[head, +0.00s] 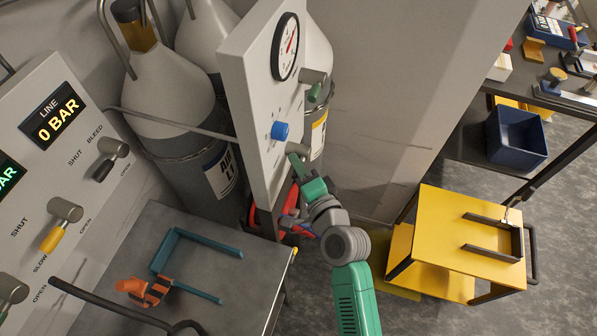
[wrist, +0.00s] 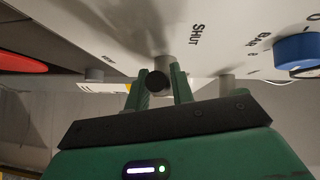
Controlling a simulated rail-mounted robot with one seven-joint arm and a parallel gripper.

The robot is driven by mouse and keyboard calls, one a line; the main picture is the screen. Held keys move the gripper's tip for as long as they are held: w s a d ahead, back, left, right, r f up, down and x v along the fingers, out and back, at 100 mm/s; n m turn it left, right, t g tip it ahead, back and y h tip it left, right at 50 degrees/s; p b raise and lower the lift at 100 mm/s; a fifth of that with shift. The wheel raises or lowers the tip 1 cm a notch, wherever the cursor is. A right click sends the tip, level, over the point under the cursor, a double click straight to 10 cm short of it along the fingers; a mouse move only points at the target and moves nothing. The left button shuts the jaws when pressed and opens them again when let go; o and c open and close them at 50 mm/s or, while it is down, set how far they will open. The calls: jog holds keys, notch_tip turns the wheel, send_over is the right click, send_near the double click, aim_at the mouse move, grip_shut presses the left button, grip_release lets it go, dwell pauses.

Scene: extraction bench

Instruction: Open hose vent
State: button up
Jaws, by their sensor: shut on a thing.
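The pale upright panel (head: 236,62) carries a round gauge (head: 286,47), a blue knob (head: 280,131) and a green-tipped valve lever (head: 314,92). My gripper (head: 299,170) is at the panel's lower part, below the blue knob. In the wrist view the green fingers of my gripper (wrist: 161,88) are closed around a grey valve handle (wrist: 165,63) with a dark round end. The word SHUT is printed beside this handle. The blue knob also shows at the right of the wrist view (wrist: 298,47). The fingers hide part of the handle, and I cannot read its name or exact angle.
Gas cylinders (head: 165,85) stand behind the panel. At left, another panel (head: 40,125) has several levers and a LINE display reading 0 BAR. A grey bench (head: 215,285) holds a teal bracket (head: 200,240) and an orange-black object (head: 150,290). A yellow cart (head: 440,225) stands at right.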

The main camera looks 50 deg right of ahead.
aim_at(304, 163)
jog(key=shift+w+d+f+n+t+y+b, duration=0.5)
jog(key=shift+n+t+y+b, duration=1.35)
jog(key=shift+n+b, duration=2.6)
jog(key=shift+w+d+f+n+t+y+b, duration=0.15)
jog(key=shift+d+f+n+t+y+b, duration=0.7)
jog(key=shift+n+t+y+b, duration=3.35)
jog(key=shift+w+d+f+n+g+h+b, duration=0.25)
jog(key=shift+d+f+n+g+b, duration=1.35)
jog(key=shift+b, duration=5.35)
jog(key=shift+a+r+n+t+y, duration=0.6)
jog(key=shift+a+r+n, duration=0.35)
jog(key=shift+n, duration=0.3)
jog(key=o, duration=1)
jog(key=shift+w, duration=0.1)
